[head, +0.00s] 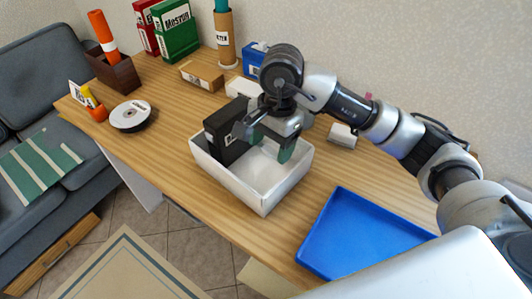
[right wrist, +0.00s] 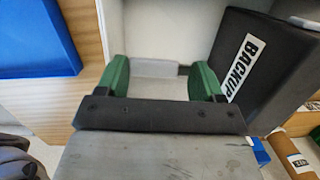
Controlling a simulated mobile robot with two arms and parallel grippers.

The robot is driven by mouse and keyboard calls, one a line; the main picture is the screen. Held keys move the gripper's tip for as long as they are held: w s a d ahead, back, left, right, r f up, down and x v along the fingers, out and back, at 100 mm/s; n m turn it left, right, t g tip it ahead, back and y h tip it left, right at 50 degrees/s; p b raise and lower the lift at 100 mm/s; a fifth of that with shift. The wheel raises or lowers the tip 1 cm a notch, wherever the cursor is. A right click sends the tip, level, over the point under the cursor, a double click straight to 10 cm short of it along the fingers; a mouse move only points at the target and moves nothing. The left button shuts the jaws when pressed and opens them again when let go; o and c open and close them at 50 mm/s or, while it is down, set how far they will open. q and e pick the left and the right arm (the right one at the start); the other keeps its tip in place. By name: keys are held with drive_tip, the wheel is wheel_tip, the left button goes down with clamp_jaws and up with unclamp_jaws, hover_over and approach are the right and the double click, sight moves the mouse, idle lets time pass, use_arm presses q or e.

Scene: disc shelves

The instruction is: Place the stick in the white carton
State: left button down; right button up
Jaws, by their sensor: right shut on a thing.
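The white carton (head: 256,199) stands open on the wooden table. A black case (head: 222,136) marked BACKUP (right wrist: 262,62) stands tilted in its left part. My right gripper (head: 272,146) reaches down into the carton, right of the case. In the right wrist view its green fingers (right wrist: 153,84) stand apart with a pale piece (right wrist: 155,88) between them. I take this piece to be the stick, held inside the carton; its outline blends with the white walls. The fingers hide it in the head view. My left gripper is not in view.
A blue tray (head: 365,237) lies right of the carton. Behind are a pale block (head: 342,135), a cardboard box (head: 202,76) and a tube (head: 224,38). Disc spindle (head: 130,115), dark holder (head: 113,75) and binders (head: 178,32) stand left. The table between spindle and carton is clear.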

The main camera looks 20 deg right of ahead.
hover_over(269, 178)
wheel_tip(269, 178, down, 4)
drive_tip(key=shift+d+f, duration=0.1)
drive_tip(key=shift+f, duration=0.05)
wheel_tip(269, 178, down, 4)
drive_tip(key=shift+r+p, duration=0.15)
drive_tip(key=shift+p, duration=0.15)
drive_tip(key=shift+w+f, duration=0.1)
drive_tip(key=shift+f, duration=0.15)
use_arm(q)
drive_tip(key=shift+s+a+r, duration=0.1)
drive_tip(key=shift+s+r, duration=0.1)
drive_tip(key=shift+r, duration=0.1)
use_arm(e)
drive_tip(key=shift+d, duration=0.1)
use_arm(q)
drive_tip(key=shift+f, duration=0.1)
use_arm(e)
drive_tip(key=shift+f+b, duration=0.2)
drive_tip(key=shift+b, duration=0.1)
drive_tip(key=o, duration=0.6)
drive_tip(key=shift+r, duration=0.1)
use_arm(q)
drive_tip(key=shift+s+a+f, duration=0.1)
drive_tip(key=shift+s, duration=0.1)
